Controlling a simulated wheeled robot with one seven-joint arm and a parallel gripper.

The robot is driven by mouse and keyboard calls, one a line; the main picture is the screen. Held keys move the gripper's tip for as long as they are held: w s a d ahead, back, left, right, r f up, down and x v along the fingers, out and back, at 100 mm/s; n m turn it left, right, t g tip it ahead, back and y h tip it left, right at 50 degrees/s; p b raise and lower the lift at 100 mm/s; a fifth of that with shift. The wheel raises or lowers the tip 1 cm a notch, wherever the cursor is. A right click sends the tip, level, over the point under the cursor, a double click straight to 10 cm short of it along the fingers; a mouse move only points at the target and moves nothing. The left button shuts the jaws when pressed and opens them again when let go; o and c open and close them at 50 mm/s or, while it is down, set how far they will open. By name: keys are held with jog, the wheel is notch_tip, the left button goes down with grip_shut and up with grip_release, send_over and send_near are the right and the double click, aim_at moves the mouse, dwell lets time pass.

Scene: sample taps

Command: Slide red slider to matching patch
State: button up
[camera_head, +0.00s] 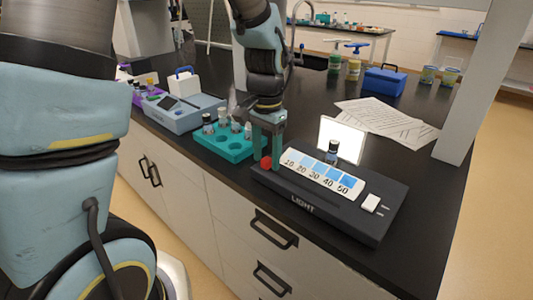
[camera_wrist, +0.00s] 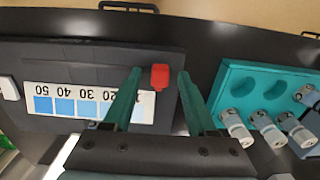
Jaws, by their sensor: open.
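A dark light box (camera_head: 375,222) marked LIGHT bears a white scale strip (camera_head: 320,177) with blue patches labelled 10 to 50, darkening toward 50. The red slider (camera_head: 265,162) is at the box's left end, beside the 10 end. My gripper (camera_head: 268,143) is open and points down over it. In the wrist view, the slider (camera_wrist: 160,77) lies between the two teal fingers, with a gap on each side. A dark-capped vial (camera_head: 332,152) stands behind the strip, before a lit white panel (camera_head: 343,138); its liquid's shade is hard to tell.
A teal rack (camera_head: 222,147) with several vials stands just left of the light box. A white switch (camera_head: 370,202) is at the box's right end. Papers (camera_head: 385,122) lie behind, and a grey instrument (camera_head: 185,112) stands farther left.

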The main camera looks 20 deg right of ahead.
jog(key=shift+c, duration=0.4)
grip_shut()
dwell(0.9)
